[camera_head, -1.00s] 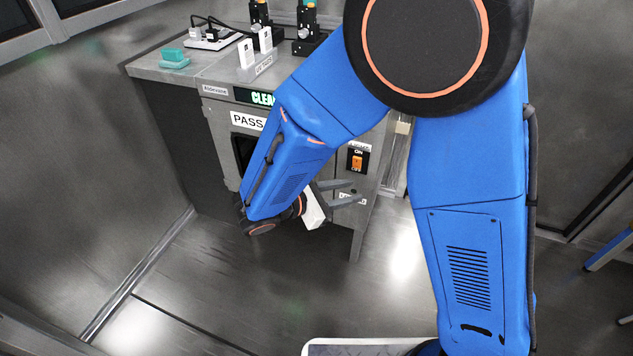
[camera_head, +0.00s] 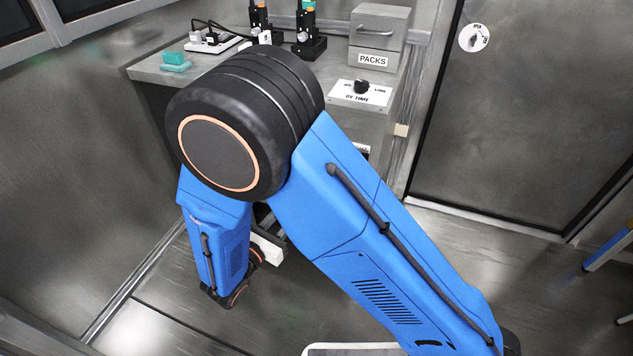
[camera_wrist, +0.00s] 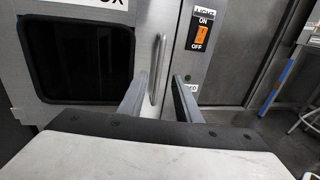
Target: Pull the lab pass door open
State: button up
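The pass door (camera_wrist: 130,35) fills the left of the wrist view, a grey panel with a dark window and part of a label above it. It appears shut. Its upright metal bar handle (camera_wrist: 157,68) is near the door's right edge. My gripper (camera_wrist: 160,80) is open, with its two grey fingers apart and the lower handle showing in the gap between them. I cannot tell whether the fingers reach around the handle or stop short of it. In the head view my arm hides the door, the handle and most of the gripper.
A light switch plate (camera_wrist: 201,30) with an orange rocker is right of the handle. The bench top (camera_head: 150,68) holds a teal item (camera_head: 175,62), a PACKS box (camera_head: 379,38) and a UV time dial (camera_head: 361,90). Open floor (camera_head: 180,290) lies in front.

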jog(key=x, duration=1.4)
jog(key=shift+d, duration=0.1)
grip_shut()
